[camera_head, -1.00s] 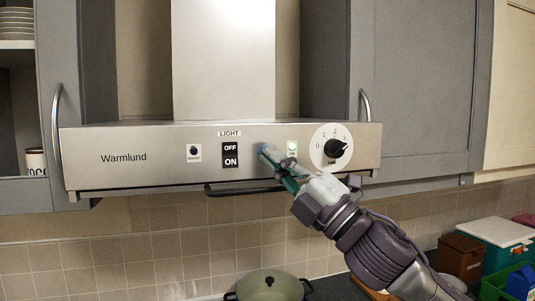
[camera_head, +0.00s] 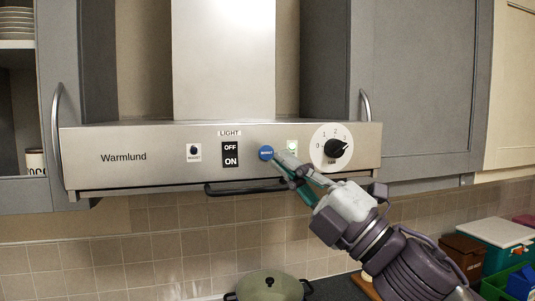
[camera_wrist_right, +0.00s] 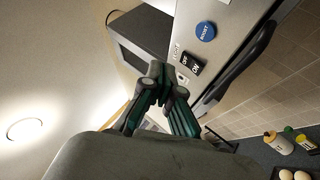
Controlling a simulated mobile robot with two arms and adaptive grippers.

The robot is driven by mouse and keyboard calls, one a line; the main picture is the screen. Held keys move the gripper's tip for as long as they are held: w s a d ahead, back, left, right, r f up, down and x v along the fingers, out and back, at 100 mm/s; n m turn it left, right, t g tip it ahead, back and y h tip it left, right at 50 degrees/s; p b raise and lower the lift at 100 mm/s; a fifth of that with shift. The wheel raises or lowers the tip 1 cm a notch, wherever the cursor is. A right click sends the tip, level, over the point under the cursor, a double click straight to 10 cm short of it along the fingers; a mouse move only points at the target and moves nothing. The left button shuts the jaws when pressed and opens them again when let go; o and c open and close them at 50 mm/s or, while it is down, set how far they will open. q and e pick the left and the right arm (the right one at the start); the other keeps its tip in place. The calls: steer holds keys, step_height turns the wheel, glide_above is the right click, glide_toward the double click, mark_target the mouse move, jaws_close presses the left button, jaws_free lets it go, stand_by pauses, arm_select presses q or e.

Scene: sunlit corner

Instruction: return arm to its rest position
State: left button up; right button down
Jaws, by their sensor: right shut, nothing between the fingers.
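My right gripper (camera_head: 283,160) is in front of the range hood panel, just right of and below the round blue boost button (camera_head: 266,153). Its fingers are closed together with nothing between them; they also show shut in the right wrist view (camera_wrist_right: 157,72). The blue button is uncovered there too (camera_wrist_right: 205,31), apart from the fingertips. The right forearm comes in from the lower right. My left gripper is not in view.
The range hood (camera_head: 130,170) has a light switch (camera_head: 230,154), a fan knob (camera_head: 335,149) and a dark handle bar (camera_head: 235,189). A green lidded pot (camera_head: 270,287) stands below. Crates and boxes (camera_head: 500,232) stand at the lower right. Grey cabinets flank the hood.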

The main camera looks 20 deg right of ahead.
stand_by(0.3)
steer(key=w+f+m+h, duration=0.3)
steer(key=f+m+h, duration=0.15)
steer(key=f, duration=0.45)
steer(key=w+f+m+h, duration=0.25)
steer(key=f+m, duration=0.35)
steer(key=f, duration=0.3)
steer(key=s+d+f+m+g+h, duration=0.1)
steer(key=s+f+m+g+h, duration=0.15)
steer(key=f, duration=0.65)
steer(key=s+d+f+m+g+h, duration=0.1)
steer(key=d+f+m+g+h, duration=0.2)
steer(key=f, duration=0.6)
steer(key=s+d+f+m+g+h, duration=0.15)
steer(key=s+f+m+g, duration=0.85)
steer(key=s+f, duration=1.4)
step_height(320, 180, down, 26)
steer(key=n+g+b, duration=0.2)
steer(key=b, duration=0.1)
steer(key=s+d+f+g+b, duration=0.1)
steer(key=s+d+f+b, duration=0.1)
steer(key=s+f, duration=1.6)
step_height(320, 180, down, 3)
steer(key=shift+d+f, duration=0.2)
steer(key=shift+d, duration=0.1)
